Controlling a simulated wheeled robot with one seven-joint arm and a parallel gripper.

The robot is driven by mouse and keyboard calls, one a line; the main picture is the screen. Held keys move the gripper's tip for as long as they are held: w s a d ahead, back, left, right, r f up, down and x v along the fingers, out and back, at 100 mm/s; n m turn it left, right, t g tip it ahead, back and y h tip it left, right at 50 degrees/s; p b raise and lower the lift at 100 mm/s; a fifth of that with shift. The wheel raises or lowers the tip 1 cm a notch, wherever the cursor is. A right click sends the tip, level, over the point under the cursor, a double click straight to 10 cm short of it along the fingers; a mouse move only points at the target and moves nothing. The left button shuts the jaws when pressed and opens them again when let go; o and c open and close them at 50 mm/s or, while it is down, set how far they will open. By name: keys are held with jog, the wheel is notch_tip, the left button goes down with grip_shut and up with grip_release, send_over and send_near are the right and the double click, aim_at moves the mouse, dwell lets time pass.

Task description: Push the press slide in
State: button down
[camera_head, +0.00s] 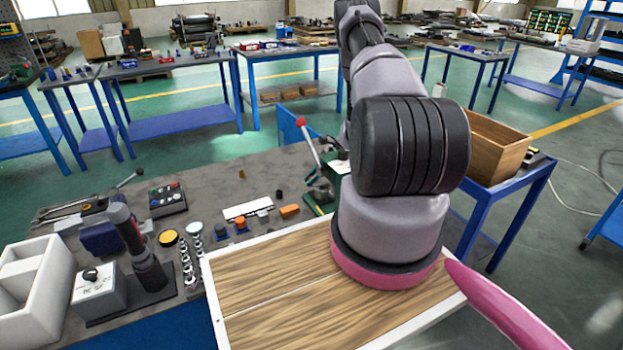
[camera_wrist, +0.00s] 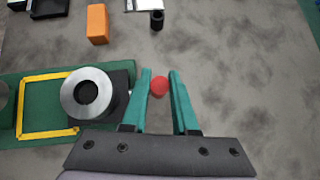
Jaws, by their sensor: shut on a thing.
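The press shows in the head view as a green machine (camera_head: 320,190) with a lever ending in a red ball (camera_head: 302,122), partly hidden behind my arm. In the wrist view its green base (camera_wrist: 40,137) has a yellow square outline, and a silver round part (camera_wrist: 87,92) sits on a black block (camera_wrist: 122,82). My gripper (camera_wrist: 160,84) has its teal fingers closed on a small red knob (camera_wrist: 159,87), right of the black block. I cannot tell how the knob joins the slide. The gripper is hidden in the head view.
An orange block (camera_wrist: 97,23) and a small black cylinder (camera_wrist: 157,19) lie on the grey bench beyond the press. The bench right of my fingers is clear. A wood panel (camera_head: 270,280) and an open wooden box (camera_head: 495,150) flank my arm in the head view.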

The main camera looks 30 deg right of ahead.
aim_at(322, 190)
jog(key=s, duration=0.8)
jog(key=shift+d, duration=0.2)
jog(key=c, duration=0.7)
grip_release()
jog(key=shift+s, duration=0.1)
jog(key=shift+d+r, duration=0.2)
jog(key=v, duration=1)
jog(key=shift+d, duration=0.1)
